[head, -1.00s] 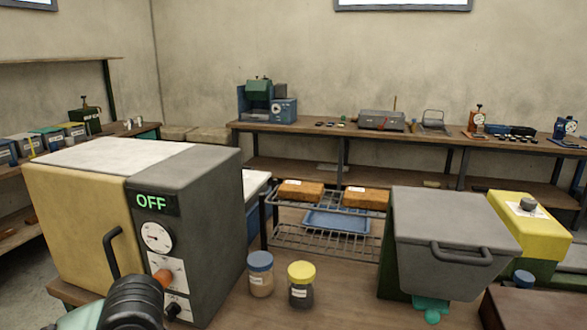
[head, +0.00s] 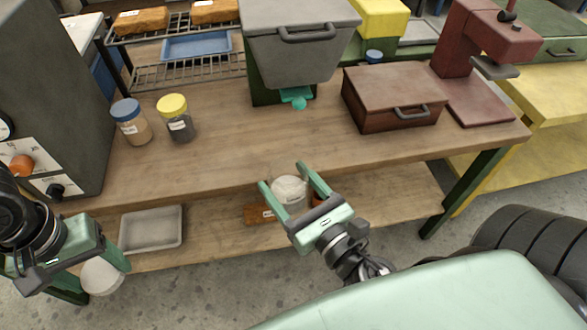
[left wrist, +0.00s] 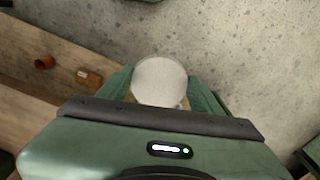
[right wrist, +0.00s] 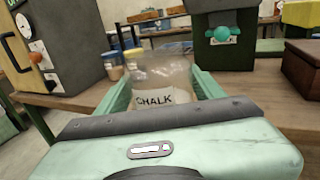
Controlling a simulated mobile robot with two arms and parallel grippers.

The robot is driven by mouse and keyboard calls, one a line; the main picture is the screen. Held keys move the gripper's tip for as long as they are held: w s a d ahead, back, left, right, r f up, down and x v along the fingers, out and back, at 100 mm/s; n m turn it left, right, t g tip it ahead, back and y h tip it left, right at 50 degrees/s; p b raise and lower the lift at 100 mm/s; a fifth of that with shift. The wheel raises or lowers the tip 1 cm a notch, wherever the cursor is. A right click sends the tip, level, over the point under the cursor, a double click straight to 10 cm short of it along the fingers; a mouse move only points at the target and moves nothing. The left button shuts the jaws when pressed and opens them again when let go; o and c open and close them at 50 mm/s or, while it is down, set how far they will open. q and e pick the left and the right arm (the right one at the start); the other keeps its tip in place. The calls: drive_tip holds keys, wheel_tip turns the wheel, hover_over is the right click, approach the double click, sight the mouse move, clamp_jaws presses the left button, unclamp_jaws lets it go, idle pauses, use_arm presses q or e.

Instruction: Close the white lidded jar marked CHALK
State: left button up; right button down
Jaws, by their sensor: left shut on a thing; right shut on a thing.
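The jar (head: 290,190) is a see-through pale jar, and its CHALK label (right wrist: 154,98) shows in the right wrist view. My right gripper (head: 288,186) is shut on the jar, one finger on each side, and holds it roughly upright before the bench's front edge. No lid shows on its top. My left gripper (head: 100,262) is shut on a round white lid (head: 102,278), low at the left of the head view. The lid also shows as a white disc between the fingers in the left wrist view (left wrist: 160,80). Lid and jar are well apart.
The wooden bench (head: 230,150) holds a blue-lidded jar (head: 131,122), a yellow-lidded jar (head: 176,120), a grey hopper (head: 300,45) and a red-brown case (head: 393,95). A grey tray (head: 151,229) lies on the lower shelf. The front middle of the bench top is clear.

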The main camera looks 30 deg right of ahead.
drive_tip(key=w+a+n+g+y, duration=0.4)
drive_tip(key=w+a+n+y, duration=0.1)
drive_tip(key=a+y, duration=0.4)
drive_tip(key=a+n, duration=0.1)
drive_tip(key=a, duration=0.1)
drive_tip(key=shift+a+r+n, duration=0.3)
drive_tip(key=shift+a+r, duration=0.05)
drive_tip(key=shift+r, duration=0.05)
use_arm(q)
drive_tip(key=w+d+r+m, duration=0.3)
drive_tip(key=d+r+m, duration=0.3)
drive_tip(key=d, duration=0.5)
drive_tip(key=w+d+r+m, duration=0.2)
drive_tip(key=d+r+m, duration=0.5)
drive_tip(key=d, duration=0.5)
drive_tip(key=shift+w+d+r+m, duration=0.3)
drive_tip(key=shift+w+r, duration=0.1)
drive_tip(key=shift+r, duration=0.45)
drive_tip(key=shift+f, duration=0.1)
drive_tip(key=shift+f, duration=1.9)
drive_tip(key=shift+a+f, duration=0.1)
drive_tip(key=shift+f, duration=0.8)
